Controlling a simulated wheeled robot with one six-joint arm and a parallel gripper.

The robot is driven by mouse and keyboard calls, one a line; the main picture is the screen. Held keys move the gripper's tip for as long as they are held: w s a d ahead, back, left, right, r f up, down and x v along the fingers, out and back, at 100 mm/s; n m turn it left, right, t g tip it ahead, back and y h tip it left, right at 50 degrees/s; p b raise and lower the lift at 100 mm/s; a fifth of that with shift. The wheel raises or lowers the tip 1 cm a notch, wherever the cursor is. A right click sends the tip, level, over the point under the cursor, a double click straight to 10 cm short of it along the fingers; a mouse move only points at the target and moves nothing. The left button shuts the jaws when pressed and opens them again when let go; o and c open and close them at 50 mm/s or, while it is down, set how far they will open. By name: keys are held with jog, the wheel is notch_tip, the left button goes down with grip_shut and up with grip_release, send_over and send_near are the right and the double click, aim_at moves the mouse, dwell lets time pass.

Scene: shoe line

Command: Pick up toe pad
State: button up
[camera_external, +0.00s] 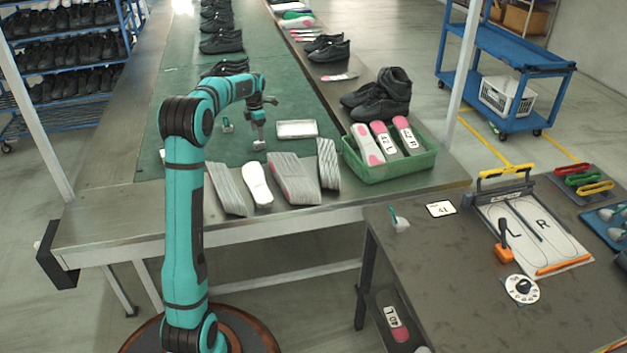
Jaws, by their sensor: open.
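My gripper (259,144) is open and points down over the green mat (205,133) on the long bench, left of a small pale tray (296,129). It appears empty. Whether its fingertips touch the mat is too small to tell. I cannot identify a toe pad with certainty; any small pad under the gripper is too small to make out. A small teal-handled tool (227,125) stands on the mat left of the gripper. A white insole (257,184) lies at the bench's front edge, between stacks of grey pieces (293,178).
A green crate (392,172) with pink-and-white insoles stands right of the gripper, black shoes (384,98) behind it. Dark shoes (222,42) line the mat's far part. A lower table (440,290) at right holds an L/R board (533,232).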

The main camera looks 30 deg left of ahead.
aim_at(259, 143)
jog(key=f, duration=0.5)
jog(key=shift+s, duration=0.4)
jog(key=shift+r, duration=0.1)
jog(key=c, duration=1.1)
